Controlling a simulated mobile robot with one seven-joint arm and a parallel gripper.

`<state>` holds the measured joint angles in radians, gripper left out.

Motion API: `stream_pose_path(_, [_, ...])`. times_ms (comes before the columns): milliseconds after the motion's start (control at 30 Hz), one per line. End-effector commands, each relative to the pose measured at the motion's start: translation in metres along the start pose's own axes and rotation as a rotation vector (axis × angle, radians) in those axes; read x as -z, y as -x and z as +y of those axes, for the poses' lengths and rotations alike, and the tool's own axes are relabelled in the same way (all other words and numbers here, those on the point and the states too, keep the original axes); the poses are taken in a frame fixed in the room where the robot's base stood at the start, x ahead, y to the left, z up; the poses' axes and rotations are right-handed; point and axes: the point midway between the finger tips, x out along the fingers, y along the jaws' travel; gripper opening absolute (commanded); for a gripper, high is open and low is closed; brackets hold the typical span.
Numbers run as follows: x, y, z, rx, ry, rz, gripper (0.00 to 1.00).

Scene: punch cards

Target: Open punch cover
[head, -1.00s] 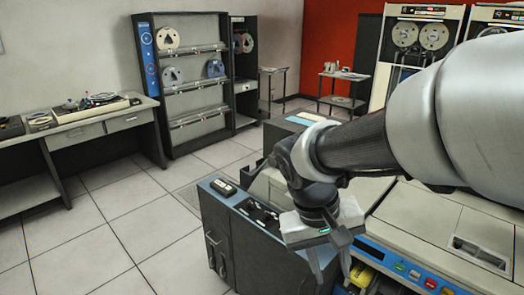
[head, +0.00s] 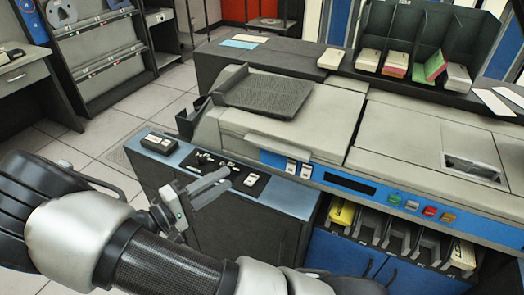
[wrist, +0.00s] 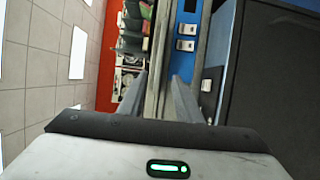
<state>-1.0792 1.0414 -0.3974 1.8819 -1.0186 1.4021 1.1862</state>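The punch machine fills the middle and right of the head view. The cover on its left section is a closed beige panel (head: 290,122) with a pale lip (head: 265,146) along its front. A second beige panel (head: 425,140) lies flat to its right. My gripper (head: 227,181) is open and empty in front of and left of the lip, over the blue-edged side console (head: 285,195). Its fingers point right, apart from the lip. In the wrist view my gripper's fingers (wrist: 160,95) are spread, with the machine's front edge beyond them.
Small switches (head: 298,169) sit below the lip, beside a dark display and coloured buttons (head: 420,207). A dark card tray (head: 265,92) stands behind the cover. Card stacks (head: 395,64) fill a rack at the back. Open floor (head: 90,150) lies at left.

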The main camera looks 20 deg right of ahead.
Motion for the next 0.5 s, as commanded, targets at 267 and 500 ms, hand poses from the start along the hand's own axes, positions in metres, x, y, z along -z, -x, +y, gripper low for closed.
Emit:
stream_pose_path(267, [-0.002, -0.053, 0.000, 0.001, 0.003, -0.008, 0.31])
stream_pose_path(500, [-0.003, -0.106, 0.000, 0.002, 0.002, -0.009, 0.31])
